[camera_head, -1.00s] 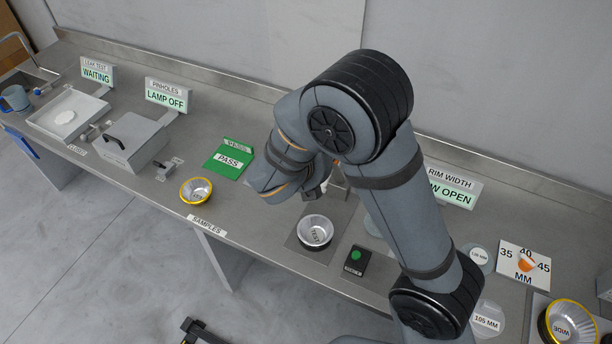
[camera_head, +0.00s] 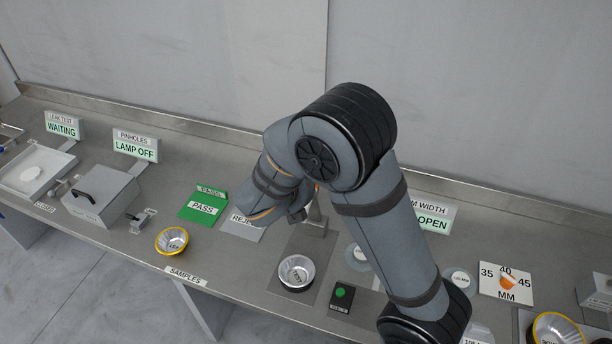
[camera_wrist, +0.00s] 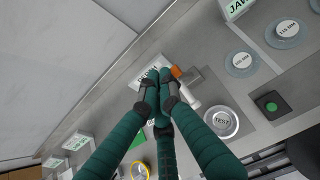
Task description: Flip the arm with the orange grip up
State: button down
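The orange grip (camera_wrist: 176,72) shows in the wrist view just right of my gripper's fingertips, near a grey metal block. I cannot tell whether they touch. My gripper (camera_wrist: 158,77) has teal fingers whose dark tips are drawn together, with no object seen between them. In the head view my arm hides the fingers and the grip; a metal post (camera_head: 316,218) stands just right of my wrist. A silver cup marked TEST (camera_head: 296,272) sits on a dark plate in front of the post; it also shows in the wrist view (camera_wrist: 222,122).
A green button box (camera_head: 342,297) is right of the cup. A green PASS mat (camera_head: 203,206) and a grey REJECT mat (camera_head: 243,226) lie left. A yellow-rimmed sample cup (camera_head: 172,241) is near the front edge. Round discs (camera_head: 459,281) lie right. A wall stands behind the bench.

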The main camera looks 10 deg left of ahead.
notch_tip(320, 180, up, 9)
jog(key=s, duration=0.2)
jog(key=shift+a+r+b, duration=0.15)
jog(key=shift+a+b, duration=0.05)
jog(key=shift+b, duration=0.1)
dwell(0.3)
jog(key=shift+s, duration=0.1)
notch_tip(320, 180, down, 10)
jog(key=w, duration=0.2)
jog(key=shift+d+r+p, duration=0.2)
jog(key=shift+r+p, duration=0.05)
jog(key=shift+p, duration=0.05)
dwell(0.3)
